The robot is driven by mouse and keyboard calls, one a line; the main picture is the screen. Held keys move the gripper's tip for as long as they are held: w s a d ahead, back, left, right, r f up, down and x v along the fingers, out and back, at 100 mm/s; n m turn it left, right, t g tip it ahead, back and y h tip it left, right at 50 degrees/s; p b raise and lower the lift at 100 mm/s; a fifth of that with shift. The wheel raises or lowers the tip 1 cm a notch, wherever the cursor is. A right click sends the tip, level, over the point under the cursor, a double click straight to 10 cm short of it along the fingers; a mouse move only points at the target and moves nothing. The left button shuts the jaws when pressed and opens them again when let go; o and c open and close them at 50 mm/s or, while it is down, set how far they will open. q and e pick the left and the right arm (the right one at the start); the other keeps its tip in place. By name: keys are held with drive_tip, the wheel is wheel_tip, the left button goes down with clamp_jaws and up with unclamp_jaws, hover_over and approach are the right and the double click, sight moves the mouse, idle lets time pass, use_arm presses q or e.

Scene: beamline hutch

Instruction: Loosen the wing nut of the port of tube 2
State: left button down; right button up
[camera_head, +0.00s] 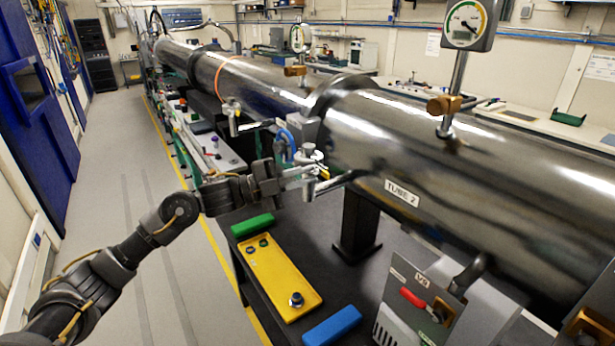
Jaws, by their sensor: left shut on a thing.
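The large steel tube labelled "TUBE 2" (402,192) runs from the right edge back to the upper left. Its port (309,152), a small bright metal fitting, sticks out on the tube's near left side. My left gripper (303,172) reaches in from the left with its fingers at this port. It is shut on a small part there, which appears to be the wing nut. The fingers and fittings hide most of the nut, so its turn cannot be told. My right gripper is not in view.
Below the port, a dark bench carries a yellow plate (278,275), a green block (252,225) and a blue block (331,326). A valve box with a red handle (412,298) stands at lower right. Pressure gauges (464,22) rise from the tube. The floor at left is clear.

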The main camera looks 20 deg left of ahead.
use_arm(q)
drive_tip(key=shift+f, duration=0.25)
drive_tip(key=c, duration=1.6)
unclamp_jaws()
drive_tip(key=shift+a, duration=0.1)
drive_tip(key=shift+c, duration=0.2)
drive_tip(key=shift+a, duration=0.1)
drive_tip(key=shift+r, duration=0.1)
drive_tip(key=b+v, duration=0.5)
drive_tip(key=v, duration=0.6)
